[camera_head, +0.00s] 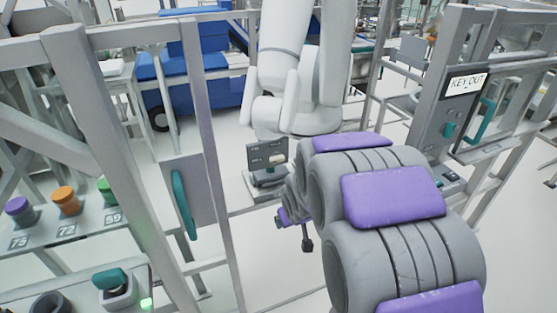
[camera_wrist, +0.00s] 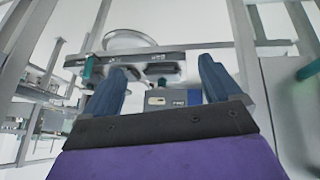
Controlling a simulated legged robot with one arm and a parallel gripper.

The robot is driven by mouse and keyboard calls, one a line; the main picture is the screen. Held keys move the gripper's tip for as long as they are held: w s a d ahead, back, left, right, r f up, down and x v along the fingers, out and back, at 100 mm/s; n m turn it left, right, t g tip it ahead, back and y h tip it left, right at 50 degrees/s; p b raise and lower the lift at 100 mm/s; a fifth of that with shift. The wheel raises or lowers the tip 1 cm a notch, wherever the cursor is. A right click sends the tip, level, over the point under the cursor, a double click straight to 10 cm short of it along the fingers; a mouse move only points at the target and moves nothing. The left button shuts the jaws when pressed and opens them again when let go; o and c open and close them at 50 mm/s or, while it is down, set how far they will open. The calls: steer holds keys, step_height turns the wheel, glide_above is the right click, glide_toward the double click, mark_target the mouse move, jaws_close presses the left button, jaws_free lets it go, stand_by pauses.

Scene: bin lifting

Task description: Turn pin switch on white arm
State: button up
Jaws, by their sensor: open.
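The white arm (camera_head: 285,75) hangs down at the top middle of the head view. Below its end is a small grey unit with an upright dark panel (camera_head: 268,155), which may carry the pin switch; its details are too small to tell. In the wrist view, my gripper (camera_wrist: 160,75) is open, with two dark blue fingers apart and nothing held between them. Beyond and between the fingers show a grey bar with dark slots (camera_wrist: 140,62), a small teal knob (camera_wrist: 162,82) and a small labelled box (camera_wrist: 172,98). In the head view my forearm hides most of my gripper.
A frame post (camera_head: 205,130) with a teal handle (camera_head: 183,205) stands on the left, beside a bench with coloured knobs (camera_head: 66,200). A "KEY OUT" panel (camera_head: 466,84) is on the right. A blue cart (camera_head: 190,60) stands behind. Some white floor is clear.

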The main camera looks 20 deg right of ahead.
steer(key=w+d+f+t+p, duration=0.1)
steer(key=w+d+f+t, duration=0.15)
steer(key=w, duration=0.35)
steer(key=w+d+f+t+p, duration=0.1)
steer(key=w+d+f+t, duration=0.15)
steer(key=w, duration=0.35)
steer(key=t+y, duration=0.2)
steer(key=t, duration=0.5)
glide_toward(279, 161)
steer(key=w, duration=0.9)
steer(key=shift+w+a, duration=0.1)
steer(key=shift+a, duration=0.05)
steer(key=c, duration=1.1)
steer(key=shift+o, duration=0.2)
